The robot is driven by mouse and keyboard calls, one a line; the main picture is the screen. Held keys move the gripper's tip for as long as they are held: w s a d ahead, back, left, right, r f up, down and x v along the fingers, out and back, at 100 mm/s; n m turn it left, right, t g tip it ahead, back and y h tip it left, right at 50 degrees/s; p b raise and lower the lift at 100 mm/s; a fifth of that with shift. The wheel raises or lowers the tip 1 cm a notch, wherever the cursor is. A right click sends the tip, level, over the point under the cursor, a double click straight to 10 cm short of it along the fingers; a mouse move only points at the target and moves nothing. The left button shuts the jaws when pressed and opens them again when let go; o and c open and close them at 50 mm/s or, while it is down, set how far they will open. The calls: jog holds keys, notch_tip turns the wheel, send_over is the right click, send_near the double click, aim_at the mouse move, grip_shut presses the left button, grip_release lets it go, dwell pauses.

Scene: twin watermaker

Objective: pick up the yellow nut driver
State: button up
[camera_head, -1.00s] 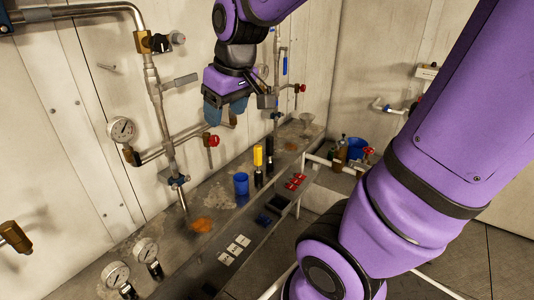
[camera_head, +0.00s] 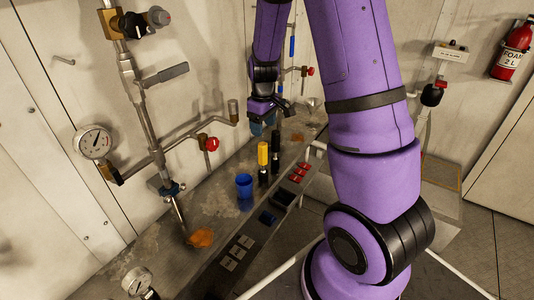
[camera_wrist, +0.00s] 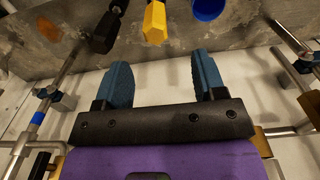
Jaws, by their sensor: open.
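The yellow nut driver (camera_head: 262,153) stands upright on the narrow grey ledge, its yellow handle on top and a dark lower part below. In the wrist view its yellow hex handle (camera_wrist: 155,22) lies ahead of the fingertips, roughly between their lines. My gripper (camera_head: 265,122) is behind and above it in the head view, apart from it. In the wrist view my gripper (camera_wrist: 160,70) has its two blue fingers spread with nothing between them.
A black-handled tool (camera_head: 275,143) stands close beside the nut driver. A blue cup (camera_head: 244,185) stands nearer on the ledge (camera_head: 215,200). Red parts (camera_head: 299,172) lie to the right. Wall pipes with a red-handled valve (camera_head: 211,144) are at the left.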

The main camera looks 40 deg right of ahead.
aim_at(265, 164)
jog(key=shift+w+d+f, duration=0.1)
jog(key=shift+d+f, duration=0.35)
jog(key=shift+f, duration=0.4)
notch_tip(265, 164, down, 10)
jog(key=shift+f, duration=0.25)
jog(key=shift+a, duration=0.1)
jog(key=shift+c, duration=0.2)
jog(key=c, duration=0.9)
